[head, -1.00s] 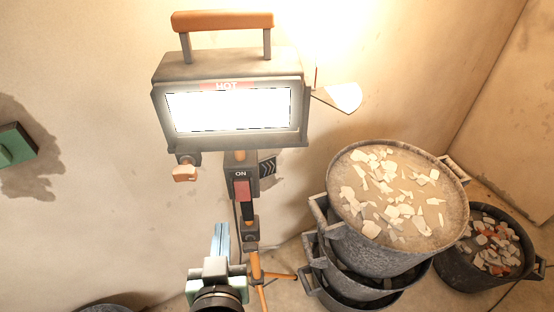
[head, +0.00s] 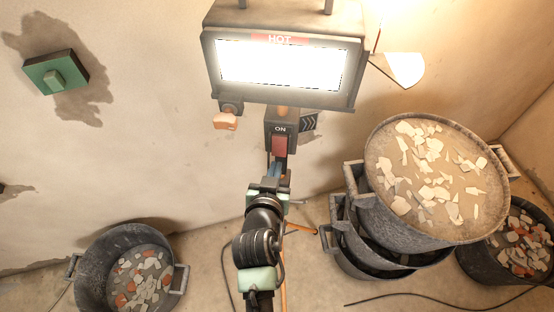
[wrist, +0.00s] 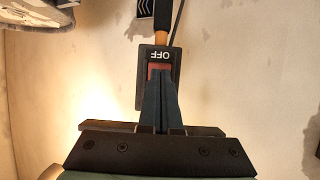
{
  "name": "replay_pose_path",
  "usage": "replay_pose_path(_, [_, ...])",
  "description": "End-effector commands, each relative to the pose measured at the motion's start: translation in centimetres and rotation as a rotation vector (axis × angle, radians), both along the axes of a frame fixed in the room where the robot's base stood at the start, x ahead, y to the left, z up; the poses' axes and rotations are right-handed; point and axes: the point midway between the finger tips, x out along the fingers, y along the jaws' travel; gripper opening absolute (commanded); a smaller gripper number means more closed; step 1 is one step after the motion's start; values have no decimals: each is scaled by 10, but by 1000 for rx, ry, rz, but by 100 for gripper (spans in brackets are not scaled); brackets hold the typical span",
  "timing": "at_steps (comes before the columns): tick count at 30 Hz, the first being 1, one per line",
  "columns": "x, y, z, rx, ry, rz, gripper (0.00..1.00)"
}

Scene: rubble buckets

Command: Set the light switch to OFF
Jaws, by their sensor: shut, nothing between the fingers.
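The light switch is a red rocker (head: 280,145) in a dark housing on the work lamp's stand. Its upper end is marked ON in the head view. The wrist view shows the red rocker (wrist: 160,66) and an upside-down OFF label (wrist: 160,55) beside it. The lamp's panel (head: 280,65) glows bright white. My gripper (head: 275,168) is shut and empty, its tips at the lower end of the rocker. In the wrist view the closed fingertips (wrist: 160,74) overlap the rocker near OFF. I cannot tell if they touch or press it.
A stack of grey buckets (head: 355,210) with rubble on top stands close on the right. Another rubble bucket (head: 95,290) stands lower left. A green wall box (head: 55,73) is at upper left. A cable lies on the floor.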

Motion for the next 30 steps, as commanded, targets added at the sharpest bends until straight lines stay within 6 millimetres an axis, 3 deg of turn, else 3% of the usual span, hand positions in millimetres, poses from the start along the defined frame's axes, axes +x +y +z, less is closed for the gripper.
replay_pose_path(9, [25, -3, -11, 0, 0, -1, 0])
replay_pose_path(30, [27, -3, -19, -4, -26, 0, 0])
